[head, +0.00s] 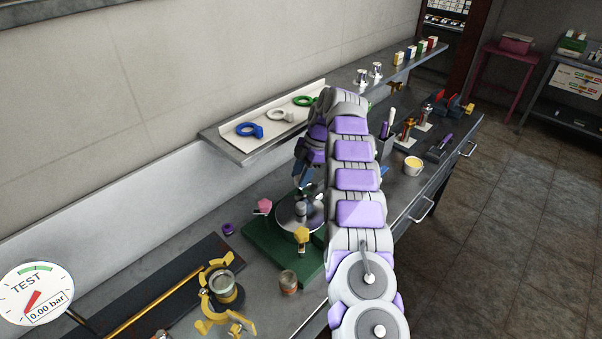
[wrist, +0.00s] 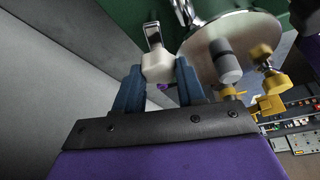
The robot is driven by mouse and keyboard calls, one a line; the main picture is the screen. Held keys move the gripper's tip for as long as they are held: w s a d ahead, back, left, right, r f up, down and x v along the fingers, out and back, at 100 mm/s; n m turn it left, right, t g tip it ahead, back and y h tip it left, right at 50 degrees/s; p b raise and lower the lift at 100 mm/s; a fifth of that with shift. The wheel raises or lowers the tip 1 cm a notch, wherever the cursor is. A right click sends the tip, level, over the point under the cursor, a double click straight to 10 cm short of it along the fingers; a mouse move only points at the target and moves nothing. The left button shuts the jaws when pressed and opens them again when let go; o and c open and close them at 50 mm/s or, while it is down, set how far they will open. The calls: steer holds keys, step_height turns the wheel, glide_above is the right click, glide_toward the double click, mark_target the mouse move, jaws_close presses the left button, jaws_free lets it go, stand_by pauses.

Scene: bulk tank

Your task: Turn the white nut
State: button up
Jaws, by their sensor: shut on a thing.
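The white nut (wrist: 158,66) sits between the two blue fingers of my gripper (wrist: 158,84) in the wrist view, with a metal bolt end standing out beyond it. My gripper is shut on it. In the head view my gripper (head: 304,183) points down at the far edge of a round metal lid (head: 287,216) on a green base (head: 258,241); the white nut is hidden there by my arm. A pink nut (head: 264,207) is at the lid's left and a yellow nut (head: 302,236) at its front. The yellow nut also shows in the wrist view (wrist: 271,104).
A grey post (wrist: 226,66) rises from the lid close to my gripper. A shelf (head: 245,154) with blue, white and green rings is behind. A small jar (head: 288,282) and a yellow clamp (head: 212,312) stand in front. A pressure gauge (head: 38,293) reads 0.00 bar.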

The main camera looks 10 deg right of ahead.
steer(key=shift+w+r, duration=0.1)
steer(key=shift+w, duration=0.05)
stand_by(0.5)
steer(key=o, duration=1.1)
steer(key=shift+d, duration=0.1)
steer(key=shift+c, duration=0.2)
